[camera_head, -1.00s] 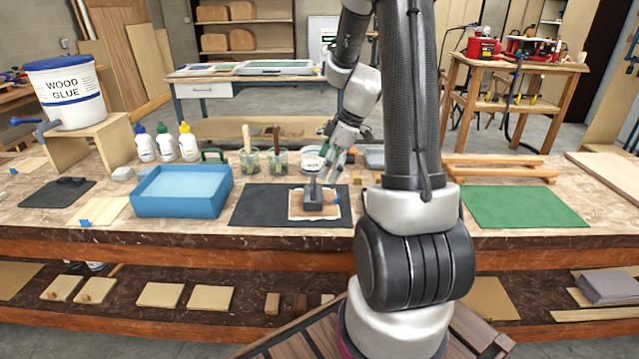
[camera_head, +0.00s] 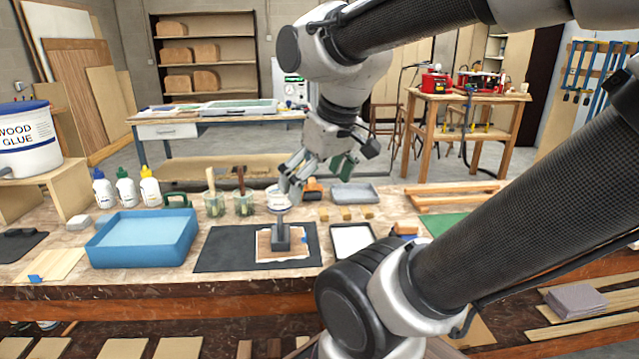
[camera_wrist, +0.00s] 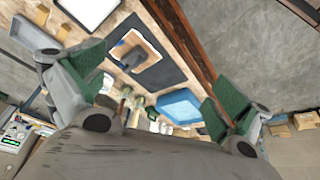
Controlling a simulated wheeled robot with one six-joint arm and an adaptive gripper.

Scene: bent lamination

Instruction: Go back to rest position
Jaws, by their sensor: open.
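My gripper (camera_head: 316,178) is raised above the workbench, its fingers spread apart with nothing between them. In the wrist view my gripper (camera_wrist: 150,90) shows two green-padded fingers wide apart, with the bench far beyond. A dark block with an upright handle (camera_head: 281,240) stands on a thin wooden sheet (camera_head: 298,254), which lies on a black mat (camera_head: 222,250). The same black mat (camera_wrist: 172,72) shows in the wrist view. My gripper is above and behind the block in the head view and appears clear of it.
A blue tray (camera_head: 140,252) stands left of the mat. Glue bottles (camera_head: 126,188), brush jars (camera_head: 243,204) and a white-topped tray (camera_head: 351,240) are nearby. A large wood glue bucket (camera_head: 28,140) stands at far left. The floor behind the bench has free room.

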